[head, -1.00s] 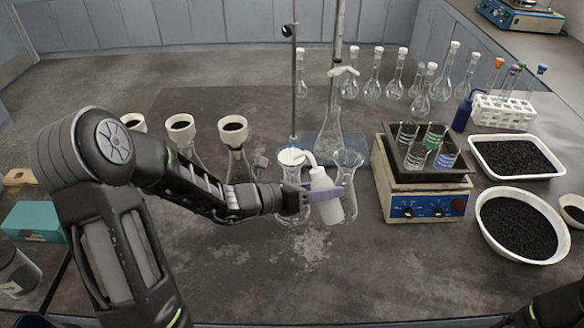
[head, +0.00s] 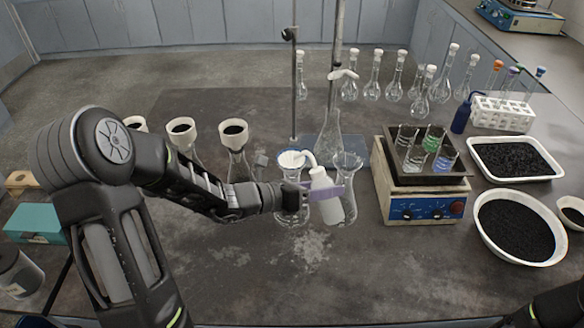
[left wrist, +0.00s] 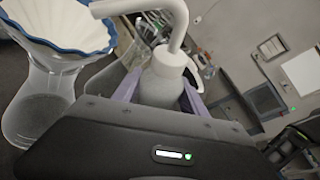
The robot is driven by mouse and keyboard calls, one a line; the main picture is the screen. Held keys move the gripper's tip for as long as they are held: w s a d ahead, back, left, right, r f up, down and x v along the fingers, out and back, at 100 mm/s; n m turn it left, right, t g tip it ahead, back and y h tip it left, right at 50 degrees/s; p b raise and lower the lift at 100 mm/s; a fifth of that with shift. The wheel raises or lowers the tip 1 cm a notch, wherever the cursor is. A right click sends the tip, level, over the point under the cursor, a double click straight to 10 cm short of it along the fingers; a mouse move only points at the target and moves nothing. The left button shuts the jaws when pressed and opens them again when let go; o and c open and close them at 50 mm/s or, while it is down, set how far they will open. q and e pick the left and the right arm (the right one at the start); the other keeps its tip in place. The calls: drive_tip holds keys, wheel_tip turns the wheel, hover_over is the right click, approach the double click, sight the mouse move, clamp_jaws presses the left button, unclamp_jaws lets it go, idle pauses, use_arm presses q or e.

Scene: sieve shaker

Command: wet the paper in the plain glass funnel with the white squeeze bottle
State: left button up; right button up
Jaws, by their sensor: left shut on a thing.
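The white squeeze bottle (head: 333,210) is held slightly tilted by my left gripper (head: 324,192), whose purple fingers are shut on its body. The bottle and its bent spout also show in the left wrist view (left wrist: 160,88). A glass funnel (head: 292,164) holds white paper and sits on a clear flask, left of the bottle. In the left wrist view the fluted paper (left wrist: 65,22) lines the funnel, whose rim looks blue. The spout's tip is at the paper's right side, above it. No water stream is visible. My right gripper is out of view.
A clear glass vessel (head: 347,165) stands just behind the bottle, to the right. Several flasks with white cups of black grains (head: 234,132) stand to the left. A hotplate (head: 425,200) with small beakers stands to the right. The table front is clear.

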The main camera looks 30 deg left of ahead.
sight(326, 178)
use_arm(q)
drive_tip(key=shift+r+p, duration=0.85)
drive_tip(key=shift+r, duration=0.5)
drive_tip(key=m+y+b, duration=0.1)
drive_tip(key=b, duration=0.1)
drive_tip(key=r+m+y+b, duration=0.1)
drive_tip(key=m+b, duration=0.1)
drive_tip(key=shift+d+r, duration=0.1)
drive_tip(key=shift+r+m+y+b, duration=0.1)
drive_tip(key=shift+m+y+b, duration=0.2)
drive_tip(key=shift+m, duration=0.1)
drive_tip(key=shift+r, duration=0.3)
